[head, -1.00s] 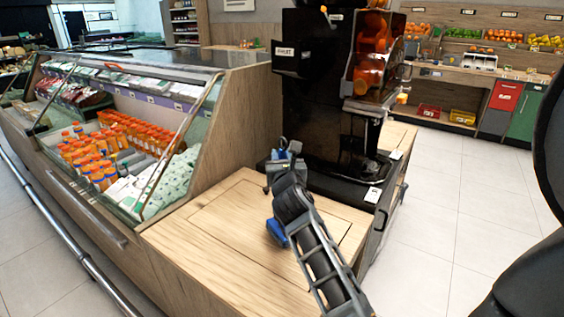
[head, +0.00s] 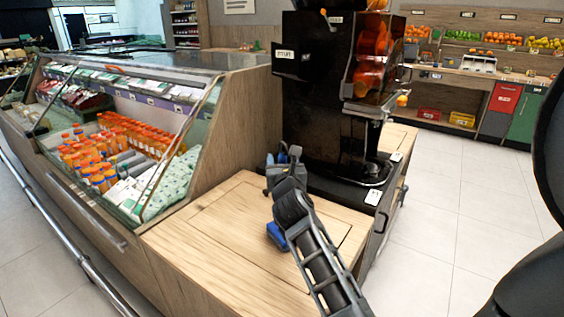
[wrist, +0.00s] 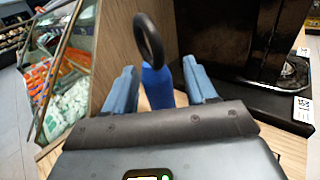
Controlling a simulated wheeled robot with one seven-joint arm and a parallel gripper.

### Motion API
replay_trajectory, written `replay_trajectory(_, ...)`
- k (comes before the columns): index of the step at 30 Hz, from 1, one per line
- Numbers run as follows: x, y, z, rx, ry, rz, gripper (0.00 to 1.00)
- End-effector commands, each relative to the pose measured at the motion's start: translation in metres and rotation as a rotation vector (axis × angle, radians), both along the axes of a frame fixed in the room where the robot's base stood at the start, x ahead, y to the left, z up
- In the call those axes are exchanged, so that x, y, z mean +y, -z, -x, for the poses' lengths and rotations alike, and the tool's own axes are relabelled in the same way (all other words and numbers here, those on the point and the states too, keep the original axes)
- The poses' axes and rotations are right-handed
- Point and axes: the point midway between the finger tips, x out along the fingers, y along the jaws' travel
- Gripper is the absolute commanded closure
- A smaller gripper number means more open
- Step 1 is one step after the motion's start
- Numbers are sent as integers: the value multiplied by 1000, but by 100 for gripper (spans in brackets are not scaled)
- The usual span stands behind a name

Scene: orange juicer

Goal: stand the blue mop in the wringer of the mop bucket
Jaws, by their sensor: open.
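My gripper (head: 283,153) is at the back of the wooden counter, beside the black juicer. In the wrist view its two pale blue fingers (wrist: 160,86) are apart. A blue upright piece with a black ring (wrist: 148,40) above it shows between them, with a visible gap on the right. I cannot tell whether this is the mop. Another blue piece (head: 277,235) shows low beside my arm over the counter, mostly hidden by the arm. I cannot make out a mop bucket or wringer in either view.
The black juicer (head: 325,100) stands close right of my gripper. A glass-fronted chilled case (head: 190,150) with bottles is on the left. The wooden counter top (head: 215,225) is bare at the front left. Tiled floor (head: 450,200) is open on the right.

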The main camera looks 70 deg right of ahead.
Motion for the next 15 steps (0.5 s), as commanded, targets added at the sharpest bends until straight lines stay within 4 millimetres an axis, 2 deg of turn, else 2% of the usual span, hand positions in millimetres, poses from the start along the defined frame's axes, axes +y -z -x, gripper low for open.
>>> replay_trajectory(5,14,-1,7,1,-2,0,44)
replay_trajectory(15,75,0,38,0,-1,-1,44)
